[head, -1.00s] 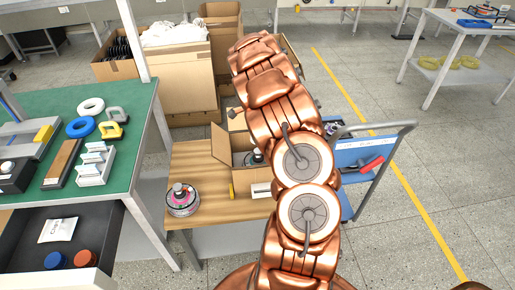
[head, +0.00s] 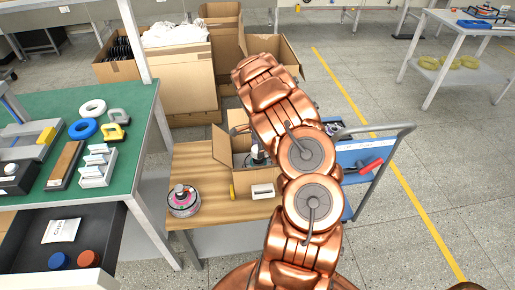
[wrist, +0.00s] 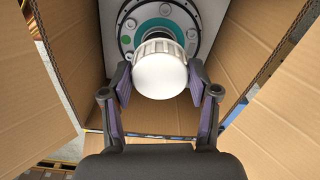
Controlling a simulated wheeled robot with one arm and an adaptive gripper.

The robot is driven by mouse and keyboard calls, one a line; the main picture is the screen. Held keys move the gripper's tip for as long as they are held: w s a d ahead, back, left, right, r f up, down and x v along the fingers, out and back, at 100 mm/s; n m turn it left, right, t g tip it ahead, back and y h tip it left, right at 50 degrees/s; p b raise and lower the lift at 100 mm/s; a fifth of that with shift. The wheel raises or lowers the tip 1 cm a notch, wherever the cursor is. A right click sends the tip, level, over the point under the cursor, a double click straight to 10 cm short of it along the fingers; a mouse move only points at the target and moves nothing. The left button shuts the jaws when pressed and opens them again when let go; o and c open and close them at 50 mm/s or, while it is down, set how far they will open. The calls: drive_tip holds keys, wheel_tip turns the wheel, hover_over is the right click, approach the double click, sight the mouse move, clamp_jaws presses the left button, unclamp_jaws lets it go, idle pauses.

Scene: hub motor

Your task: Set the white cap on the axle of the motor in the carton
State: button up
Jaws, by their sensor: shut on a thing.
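The white cap (wrist: 160,70) is between the two fingers of my gripper (wrist: 160,82) in the wrist view, and the gripper is shut on it. The motor (wrist: 130,26), a grey disc with a teal ring, lies beyond the cap inside the carton (wrist: 65,68). The cap covers the middle of the motor, so its axle is hidden and I cannot tell whether the cap touches it. In the head view the open carton (head: 219,146) stands on the wooden table, and my arm covers part of it.
A yellow item (head: 232,191) and a small white box (head: 262,191) lie in front of the carton. The carton's walls and flaps surround my gripper closely. A blue cart (head: 355,158) stands to the right.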

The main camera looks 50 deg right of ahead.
drive_tip(key=o, duration=0.8)
drive_tip(key=shift+o, duration=0.2)
wheel_tip(320, 180, up, 12)
drive_tip(key=b, duration=0.3)
drive_tip(key=s+a+r+n, duration=0.45)
drive_tip(key=a+r, duration=0.35)
drive_tip(key=a, duration=0.3)
drive_tip(key=s+a+r+n, duration=0.2)
drive_tip(key=s+a+n, duration=0.1)
drive_tip(key=a, duration=0.3)
drive_tip(key=s+a+r+n, duration=0.3)
drive_tip(key=s+a, duration=0.1)
drive_tip(key=a, duration=0.2)
drive_tip(key=s+a+n+g, duration=0.1)
drive_tip(key=s+a+n, duration=0.5)
drive_tip(key=s, duration=0.3)
drive_tip(key=s+a+f+n, duration=0.1)
drive_tip(key=s+a+n, duration=0.5)
drive_tip(key=s+a, duration=0.2)
drive_tip(key=shift+s+a+f+n+g, duration=0.25)
drive_tip(key=shift+s+n+g, duration=0.15)
drive_tip(key=shift+s, duration=0.5)
